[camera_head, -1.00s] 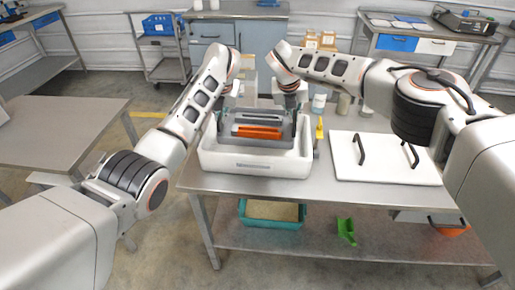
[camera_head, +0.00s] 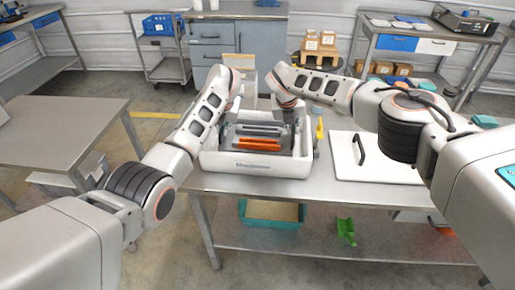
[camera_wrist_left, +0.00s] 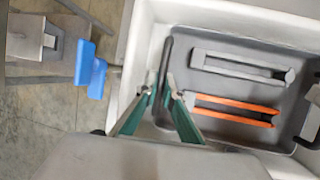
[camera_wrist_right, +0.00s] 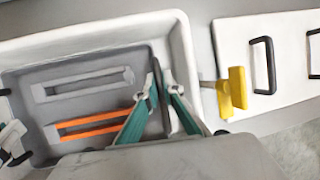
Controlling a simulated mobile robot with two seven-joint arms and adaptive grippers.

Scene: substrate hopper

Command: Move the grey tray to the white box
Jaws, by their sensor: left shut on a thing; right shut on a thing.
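The white box (camera_head: 255,165) stands on the near table. The grey tray (camera_head: 228,142) is inside its walls, roughly level, and carries a grey slotted bar and an orange slotted bar. Whether the tray touches the box floor is hidden. In the left wrist view, my left gripper (camera_wrist_left: 165,88) is shut on the dark handle at one end of the grey tray (camera_wrist_left: 235,86). In the right wrist view, my right gripper (camera_wrist_right: 161,80) is shut on the opposite end of the grey tray (camera_wrist_right: 90,100). In the head view, both fingertips are hard to make out.
A white lid (camera_head: 390,165) with dark handles lies to the right of the box. A yellow-handled item (camera_wrist_right: 232,90) is between box and lid. A blue item (camera_wrist_left: 92,72) is beyond the box's left side. A teal bin (camera_head: 270,222) and green scoop (camera_head: 345,230) are on the lower shelf.

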